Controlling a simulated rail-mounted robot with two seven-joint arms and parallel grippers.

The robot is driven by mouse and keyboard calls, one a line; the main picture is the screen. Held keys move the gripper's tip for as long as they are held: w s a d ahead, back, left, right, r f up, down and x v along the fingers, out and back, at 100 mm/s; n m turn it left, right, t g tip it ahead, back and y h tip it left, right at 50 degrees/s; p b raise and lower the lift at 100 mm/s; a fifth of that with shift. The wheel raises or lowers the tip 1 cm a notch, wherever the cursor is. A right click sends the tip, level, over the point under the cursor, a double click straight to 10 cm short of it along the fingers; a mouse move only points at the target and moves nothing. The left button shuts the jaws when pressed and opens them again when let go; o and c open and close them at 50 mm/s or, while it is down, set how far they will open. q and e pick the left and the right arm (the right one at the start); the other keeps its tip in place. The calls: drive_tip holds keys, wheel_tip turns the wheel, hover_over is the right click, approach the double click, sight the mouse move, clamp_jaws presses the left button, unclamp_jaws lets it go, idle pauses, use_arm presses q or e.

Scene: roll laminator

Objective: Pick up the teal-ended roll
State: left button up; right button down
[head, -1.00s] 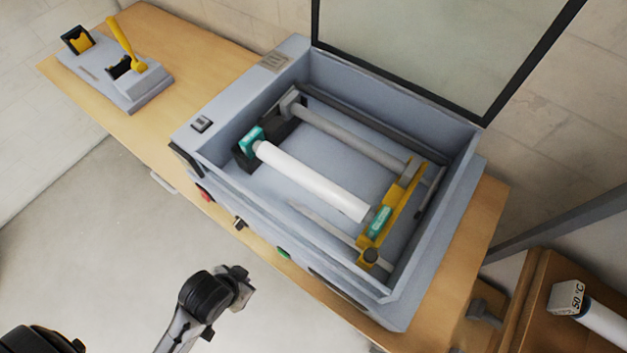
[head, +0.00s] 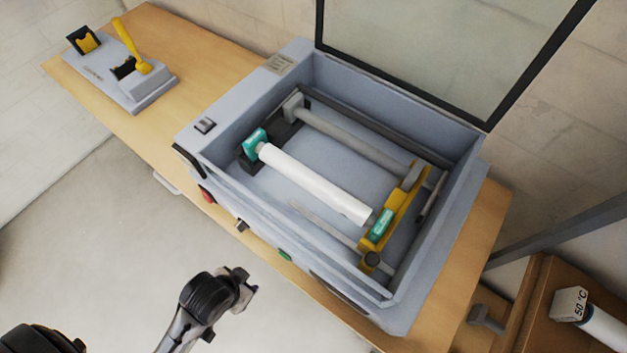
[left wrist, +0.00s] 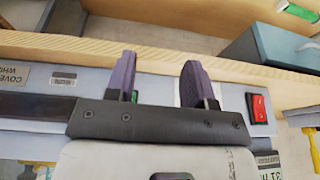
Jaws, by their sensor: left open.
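The teal-ended roll is a white cylinder (head: 315,184) lying inside the open laminator (head: 190,133). One teal end block (head: 255,142) sits in a dark holder at its left. The other teal block (head: 381,226) sits at a yellow bracket on its right. My left gripper (head: 246,284) is in front of the laminator, over the floor side, apart from the roll. In the left wrist view its two dark purple fingers (left wrist: 160,82) are spread with nothing held between them. The roll cannot be made out in that view. My right gripper is not in view.
The laminator's glass lid (head: 440,50) stands raised behind it. Its front wall carries a red switch (head: 208,196) and a green button (head: 285,255). A grey stand with a yellow lever (head: 131,46) is at the table's left. Another roll, labelled 50 °C (head: 570,304), lies lower right.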

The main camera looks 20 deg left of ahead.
use_arm(q)
drive_tip(key=o, duration=0.5)
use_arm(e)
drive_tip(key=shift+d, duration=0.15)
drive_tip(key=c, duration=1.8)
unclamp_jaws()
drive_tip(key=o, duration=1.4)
use_arm(q)
drive_tip(key=shift+r, duration=0.15)
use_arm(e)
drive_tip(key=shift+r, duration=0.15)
